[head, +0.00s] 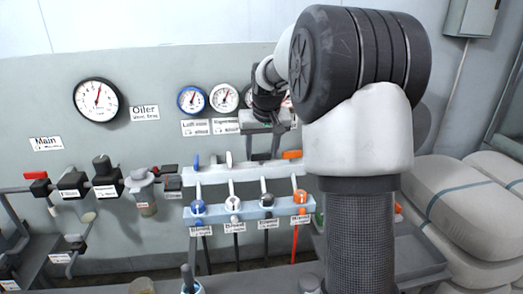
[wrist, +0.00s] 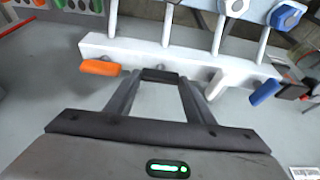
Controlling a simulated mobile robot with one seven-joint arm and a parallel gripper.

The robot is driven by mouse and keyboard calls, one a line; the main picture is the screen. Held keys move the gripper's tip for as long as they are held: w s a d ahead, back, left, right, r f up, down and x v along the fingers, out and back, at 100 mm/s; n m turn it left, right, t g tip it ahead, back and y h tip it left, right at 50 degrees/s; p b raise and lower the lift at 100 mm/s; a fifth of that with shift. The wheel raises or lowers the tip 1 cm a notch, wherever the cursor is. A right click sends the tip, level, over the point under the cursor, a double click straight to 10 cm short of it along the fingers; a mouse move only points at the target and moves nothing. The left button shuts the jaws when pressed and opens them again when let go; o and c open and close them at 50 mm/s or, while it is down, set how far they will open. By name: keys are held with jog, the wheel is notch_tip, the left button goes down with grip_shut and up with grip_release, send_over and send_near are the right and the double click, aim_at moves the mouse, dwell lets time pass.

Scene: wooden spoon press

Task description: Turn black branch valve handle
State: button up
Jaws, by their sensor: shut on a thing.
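The black branch valve handle (wrist: 160,75) shows in the wrist view as a short dark bar on the front of the white manifold (wrist: 110,45). My gripper (wrist: 160,82) has one finger at each end of this handle and is shut on it. In the head view my gripper (head: 264,118) is above the pale manifold (head: 235,172), and my wrist and arm hide the black handle there. The orange handle (head: 291,154) is to its right. The white handle (head: 228,159) and blue handle (head: 196,161) are to its left.
Blue, white, black and orange round knobs (head: 266,199) line a lower rail with hoses. Round gauges (head: 191,99) hang on the wall behind. A main pipe line (head: 70,186) with fittings runs at the left. Pale sacks (head: 465,205) are stacked at the right.

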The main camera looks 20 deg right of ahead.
jog(key=n+p, duration=0.1)
jog(key=n, duration=0.1)
jog(key=n+y+p, duration=0.1)
jog(key=n, duration=0.1)
jog(key=shift+d+r+y, duration=0.1)
jog(key=shift+d+y, duration=0.1)
jog(key=shift+y, duration=0.1)
jog(key=n+y+p, duration=0.1)
jog(key=n, duration=0.1)
jog(key=n+y+p, duration=0.1)
jog(key=n, duration=0.2)
jog(key=shift+w+d+g, duration=0.1)
jog(key=shift+d+g, duration=0.05)
jog(key=shift+g, duration=0.25)
jog(key=n+g+y+p, duration=0.1)
jog(key=n+p, duration=0.2)
jog(key=n, duration=0.1)
jog(key=shift+w+n, duration=0.1)
jog(key=shift+n, duration=0.3)
jog(key=shift+w+d+n+g+p, duration=0.15)
jog(key=shift+n+g+p, duration=0.75)
jog(key=shift+n+p, duration=0.8)
jog(key=shift+n+y, duration=0.3)
jog(key=shift+n, duration=0.2)
jog(key=o, duration=1.1)
jog(key=shift+c, duration=0.2)
